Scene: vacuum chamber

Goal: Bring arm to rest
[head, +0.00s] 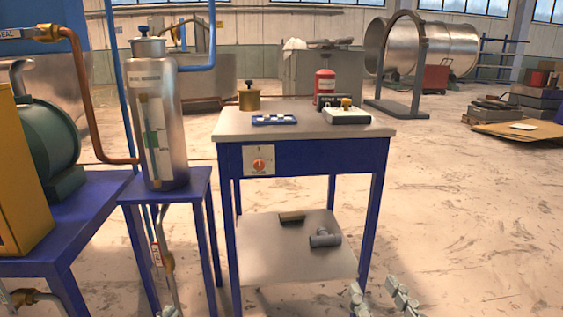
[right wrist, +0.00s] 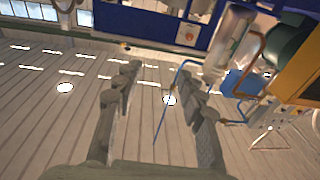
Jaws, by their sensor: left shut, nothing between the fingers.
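My right gripper (head: 380,292) shows at the bottom edge of the head view, right of the blue-framed table (head: 300,157). Its two fingers stand apart with nothing between them. In the right wrist view, the same gripper (right wrist: 160,72) is open and empty, and the scene appears upside down. Most of both arms is out of view.
The table bears a brass pot (head: 249,98), a red canister (head: 325,83), a blue-and-white item (head: 274,119) and a white device (head: 346,117). Its lower shelf holds a grey pipe fitting (head: 324,238). A metal cylinder (head: 160,125) stands left.

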